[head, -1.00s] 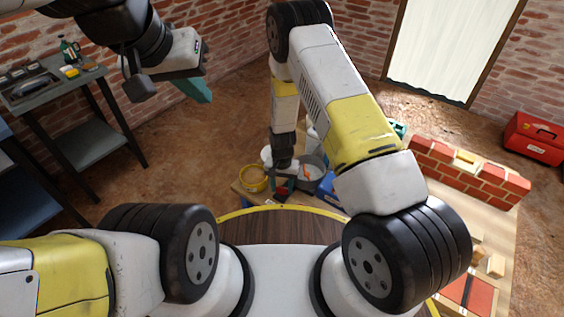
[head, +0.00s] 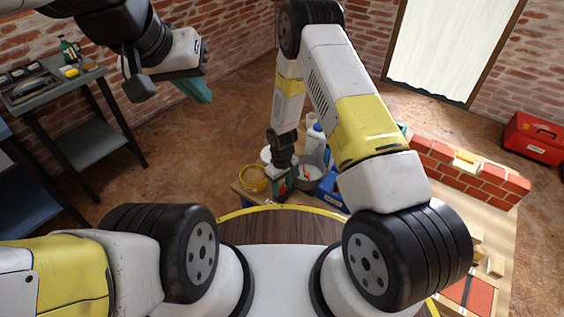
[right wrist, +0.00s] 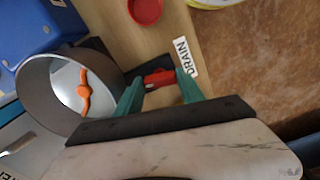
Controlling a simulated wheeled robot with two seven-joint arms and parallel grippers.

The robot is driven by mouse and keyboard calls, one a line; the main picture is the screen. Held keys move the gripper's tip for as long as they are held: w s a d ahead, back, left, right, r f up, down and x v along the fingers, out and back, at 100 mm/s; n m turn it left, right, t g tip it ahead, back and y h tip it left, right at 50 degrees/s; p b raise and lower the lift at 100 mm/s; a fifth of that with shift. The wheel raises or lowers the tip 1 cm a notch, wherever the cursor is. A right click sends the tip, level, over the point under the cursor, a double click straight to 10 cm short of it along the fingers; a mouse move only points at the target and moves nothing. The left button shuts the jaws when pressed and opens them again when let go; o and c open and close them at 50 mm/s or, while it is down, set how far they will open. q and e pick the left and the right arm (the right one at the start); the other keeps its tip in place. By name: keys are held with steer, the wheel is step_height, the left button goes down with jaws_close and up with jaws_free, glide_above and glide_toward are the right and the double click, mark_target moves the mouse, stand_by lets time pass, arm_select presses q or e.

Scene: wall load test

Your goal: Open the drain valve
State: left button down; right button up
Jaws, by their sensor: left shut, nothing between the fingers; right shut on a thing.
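The drain valve's red handle (right wrist: 160,78) lies between the green fingers of my right gripper (right wrist: 158,90) in the right wrist view, beside a white label reading DRAIN (right wrist: 186,57). The gripper is shut on the handle. In the head view my right gripper (head: 283,188) reaches down to the work table, and its fingertips are small and partly hidden there. My left gripper (head: 193,89) is shut and empty, raised in the air at the upper left, far from the valve.
A grey pan with an orange, bladed piece (right wrist: 82,92) sits close beside my right gripper. A blue box (right wrist: 35,30) and a red round dish (right wrist: 146,10) are near. A yellow bucket (head: 253,178) stands left of the gripper. A low brick wall (head: 470,172) stands at right.

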mark_target(282, 188)
steer(key=shift+n, duration=1.1)
steer(key=o, duration=1.4)
steer(key=shift+c, duration=0.2)
step_height(282, 188, up, 8)
steer(key=shift+f, duration=0.1)
